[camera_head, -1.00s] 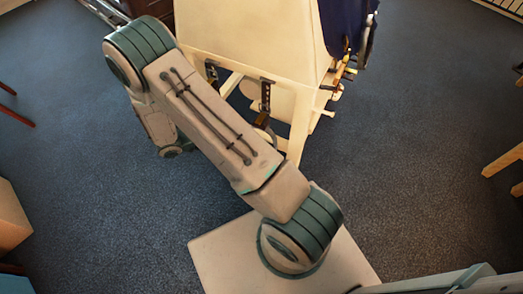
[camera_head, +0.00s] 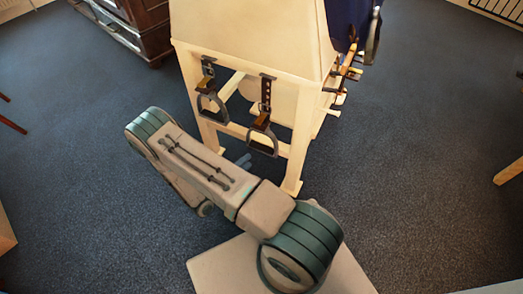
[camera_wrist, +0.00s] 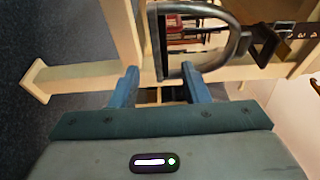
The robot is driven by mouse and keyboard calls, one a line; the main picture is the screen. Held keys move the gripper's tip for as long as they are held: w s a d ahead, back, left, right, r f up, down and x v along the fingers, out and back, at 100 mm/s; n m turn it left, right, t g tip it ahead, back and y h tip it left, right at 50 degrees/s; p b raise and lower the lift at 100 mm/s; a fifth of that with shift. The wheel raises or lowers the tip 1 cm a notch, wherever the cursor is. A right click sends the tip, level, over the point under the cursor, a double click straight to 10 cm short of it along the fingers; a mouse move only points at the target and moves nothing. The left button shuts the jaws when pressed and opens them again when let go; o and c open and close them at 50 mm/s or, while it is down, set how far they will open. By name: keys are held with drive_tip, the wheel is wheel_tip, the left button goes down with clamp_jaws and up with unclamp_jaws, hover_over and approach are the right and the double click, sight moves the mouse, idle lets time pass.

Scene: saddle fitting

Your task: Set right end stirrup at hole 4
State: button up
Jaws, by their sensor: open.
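The right end stirrup (camera_head: 263,134) hangs from a dark strap with holes (camera_head: 266,94) on the near end of the cream wooden stand (camera_head: 250,45). In the wrist view a stirrup (camera_wrist: 238,42) lies sideways ahead of the fingers, its flat tread bar at its left and its strap (camera_wrist: 305,30) running off to the right. My gripper (camera_wrist: 159,72) is open and empty, its blue fingertips apart. The tread bar appears in line with the gap between them; I cannot tell the distance. In the head view my gripper (camera_head: 243,161) is mostly hidden behind my arm, below the stirrup.
A second stirrup (camera_head: 210,102) hangs to the left on the same stand end. The stand's leg (camera_wrist: 75,75) runs close to the fingers. More straps and fittings (camera_head: 345,72) are on the stand's right side. A dark wooden cabinet (camera_head: 130,25) stands at the back left.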

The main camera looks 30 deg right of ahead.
sight(260, 151)
drive_tip(key=b+x, duration=0.1)
drive_tip(key=x, duration=0.8)
drive_tip(key=shift+b, duration=0.3)
clamp_jaws()
